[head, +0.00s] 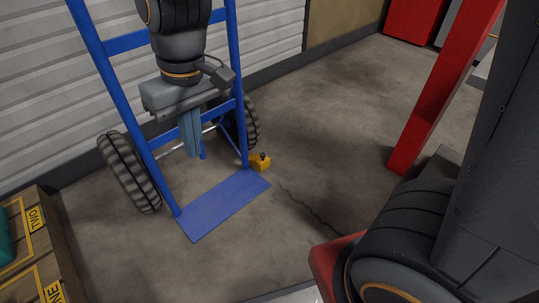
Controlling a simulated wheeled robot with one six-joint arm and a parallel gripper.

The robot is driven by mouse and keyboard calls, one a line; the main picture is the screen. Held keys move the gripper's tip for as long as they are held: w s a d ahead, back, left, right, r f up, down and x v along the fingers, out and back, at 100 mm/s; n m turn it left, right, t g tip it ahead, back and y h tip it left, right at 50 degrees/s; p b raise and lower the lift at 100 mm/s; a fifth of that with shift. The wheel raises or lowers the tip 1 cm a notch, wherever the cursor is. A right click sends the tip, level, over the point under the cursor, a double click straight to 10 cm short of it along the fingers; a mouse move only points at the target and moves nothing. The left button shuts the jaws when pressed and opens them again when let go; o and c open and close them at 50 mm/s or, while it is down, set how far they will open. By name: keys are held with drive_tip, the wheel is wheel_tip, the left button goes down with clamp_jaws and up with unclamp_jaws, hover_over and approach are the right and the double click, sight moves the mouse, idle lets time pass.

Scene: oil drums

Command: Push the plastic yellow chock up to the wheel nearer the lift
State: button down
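The yellow chock (261,162), with a dark knob on top, sits on the floor at the lower right of the blue hand truck (227,205). It is close by the foot of the hand truck's right wheel (251,122), the one on the side of the red post; I cannot tell if they touch. The left wheel (130,172) stands at the other side. My gripper (193,152) points down in front of the hand truck's frame, left of the chock and apart from it. Its fingers are together with nothing between them. My gripper and the frame partly hide the right wheel.
A red post (440,90), which looks like part of the lift, stands at the right. Crates marked ONE and TWO (38,225) are at the lower left. A ribbed white wall (35,90) runs behind the hand truck. The floor right of the chock is clear.

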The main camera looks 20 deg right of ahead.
drive_tip(key=s+d+r, duration=0.1)
drive_tip(key=s+r, duration=0.2)
drive_tip(key=s, duration=1)
drive_tip(key=shift+s+d+r+y, duration=0.15)
drive_tip(key=shift+s+y, duration=0.15)
drive_tip(key=shift+s, duration=0.05)
